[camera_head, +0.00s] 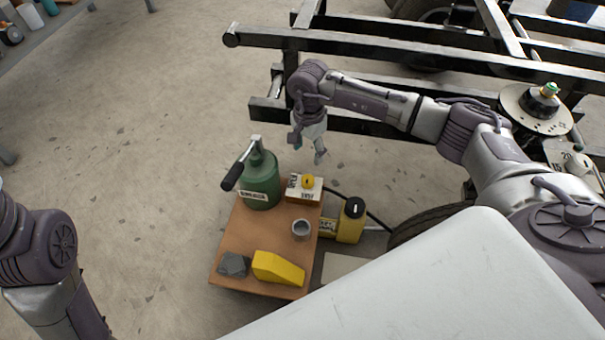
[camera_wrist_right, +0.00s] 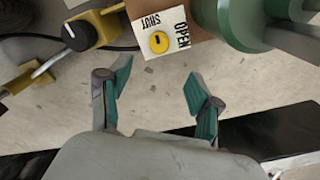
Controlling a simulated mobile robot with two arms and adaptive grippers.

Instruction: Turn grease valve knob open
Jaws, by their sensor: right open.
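The grease valve is a white block (camera_head: 292,192) with a round yellow knob (camera_head: 307,181) on top, at the far right corner of the brown cart top. In the right wrist view the yellow knob (camera_wrist_right: 159,42) has a dark mark and sits between the words SHUT and OPEN on the white face (camera_wrist_right: 140,26). My right gripper (camera_head: 308,155) is open and empty, hanging beyond the block and apart from it. In the right wrist view its two teal-padded fingers (camera_wrist_right: 158,88) are spread below the knob. My left arm shows at the lower left, but its gripper is out of view.
A green grease pump (camera_head: 259,185) with a black-gripped lever stands left of the block. A grey cup (camera_head: 301,230), yellow wedge (camera_head: 278,268) and dark lump (camera_head: 234,265) share the cart (camera_head: 250,238). A yellow jack-like unit (camera_head: 351,222) stands right. A dark frame (camera_head: 400,40) lies behind.

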